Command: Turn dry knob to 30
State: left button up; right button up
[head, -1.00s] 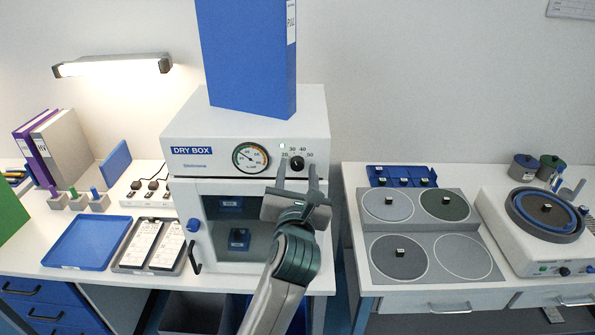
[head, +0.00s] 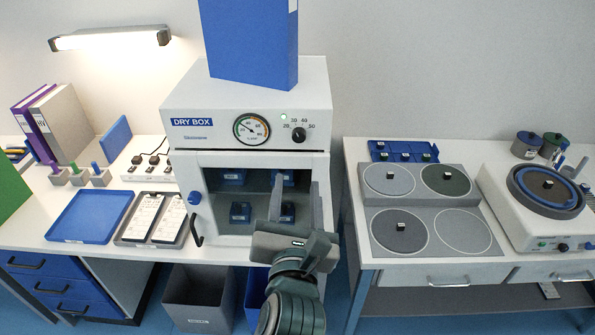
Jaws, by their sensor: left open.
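The dry box (head: 250,95) is a white cabinet with a round dial gauge (head: 251,129) and a small black dry knob (head: 298,134) on its upper front panel. The numbers 20, 30, 40 and 50 stand around the knob. The knob's pointer is too small to read surely. A small lamp (head: 283,116) left above the knob is green. My left gripper (head: 295,188) is open and empty, below the knob and apart from it, in front of the box's glass door. My right gripper is not in view.
A blue binder (head: 248,40) stands on the box. A blue tray (head: 90,216) and a grey tray with papers lie left. The right bench holds grey plates (head: 430,205) and a polishing machine (head: 545,205).

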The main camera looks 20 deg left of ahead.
pick_arm(q)
jog(key=shift+s+d+p, duration=0.25)
jog(key=shift+s+p, duration=0.15)
jog(key=shift+s, duration=0.2)
